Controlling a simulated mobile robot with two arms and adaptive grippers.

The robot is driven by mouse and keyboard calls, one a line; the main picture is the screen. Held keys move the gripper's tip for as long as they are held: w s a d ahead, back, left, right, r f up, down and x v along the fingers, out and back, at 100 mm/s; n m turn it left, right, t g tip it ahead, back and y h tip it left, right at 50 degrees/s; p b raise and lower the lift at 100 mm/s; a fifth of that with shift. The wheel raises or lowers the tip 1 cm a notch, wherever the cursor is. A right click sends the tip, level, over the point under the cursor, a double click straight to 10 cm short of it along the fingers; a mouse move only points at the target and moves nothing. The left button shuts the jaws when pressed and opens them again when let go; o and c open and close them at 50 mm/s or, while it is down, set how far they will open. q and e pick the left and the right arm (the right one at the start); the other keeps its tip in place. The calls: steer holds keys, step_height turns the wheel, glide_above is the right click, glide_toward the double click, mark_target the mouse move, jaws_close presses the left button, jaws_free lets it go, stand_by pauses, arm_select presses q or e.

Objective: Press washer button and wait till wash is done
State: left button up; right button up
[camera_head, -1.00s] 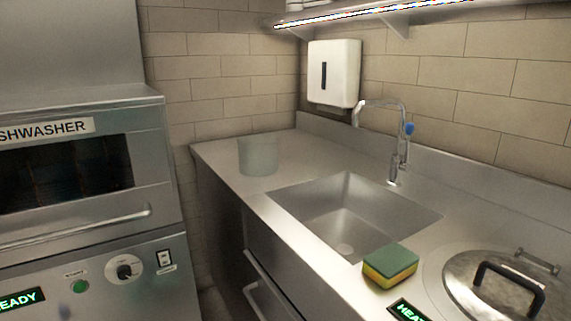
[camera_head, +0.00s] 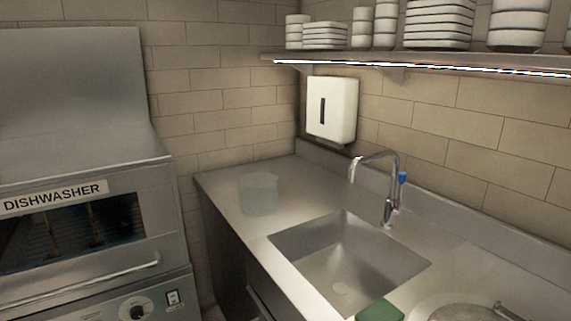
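The dishwasher (camera_head: 80,282) stands at the left, a steel unit with a label (camera_head: 54,196) reading DISHWASHER. Its front is closed, with a dark window (camera_head: 70,232) and a horizontal bar handle (camera_head: 80,283). Racks show faintly behind the window. The green button and the lit display are out of view now. Neither of my grippers is in view.
A steel counter (camera_head: 225,190) with a sink (camera_head: 350,262) and faucet (camera_head: 388,190) fills the right. A translucent container (camera_head: 259,194) stands on it. A green sponge (camera_head: 380,311) and a pot lid (camera_head: 462,312) are cut off below. A shelf (camera_head: 420,65) holds stacked white dishes.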

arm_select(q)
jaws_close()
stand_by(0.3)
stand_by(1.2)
